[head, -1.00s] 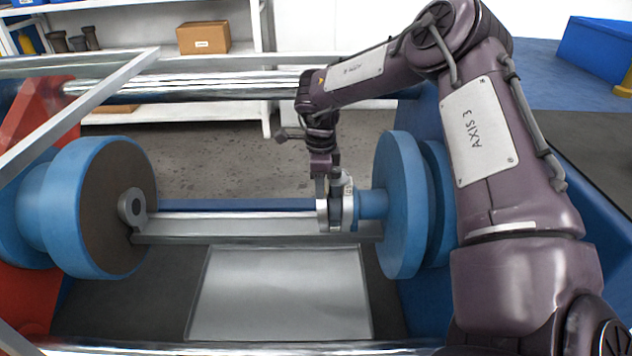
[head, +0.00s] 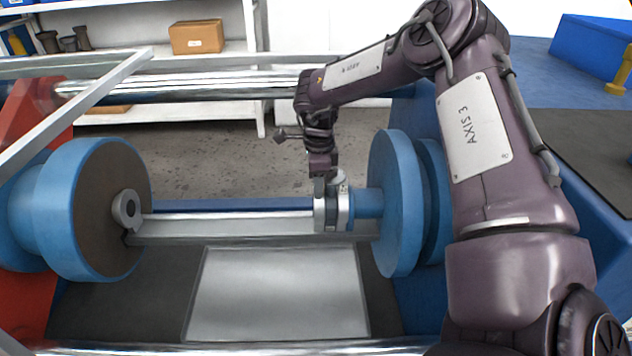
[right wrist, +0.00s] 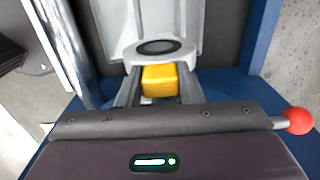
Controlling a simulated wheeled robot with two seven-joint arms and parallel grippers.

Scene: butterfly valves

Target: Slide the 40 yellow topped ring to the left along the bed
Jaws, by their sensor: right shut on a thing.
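The ring (head: 322,214) stands upright at the right end of the bed (head: 240,232) in the head view, close to the right blue disc. Its yellow top (right wrist: 160,80) shows in the right wrist view as a yellow block between my fingers. My right gripper (head: 327,186) reaches down from above and is shut on the ring's yellow top. In the head view the gripper hides the yellow top. My left gripper is not in view.
A blue disc (head: 394,205) stands just right of the ring. A brown-faced blue disc (head: 93,210) with a grey hub (head: 126,208) closes the bed's left end. The bed between hub and ring looks clear. A grey bar (head: 75,108) crosses the upper left.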

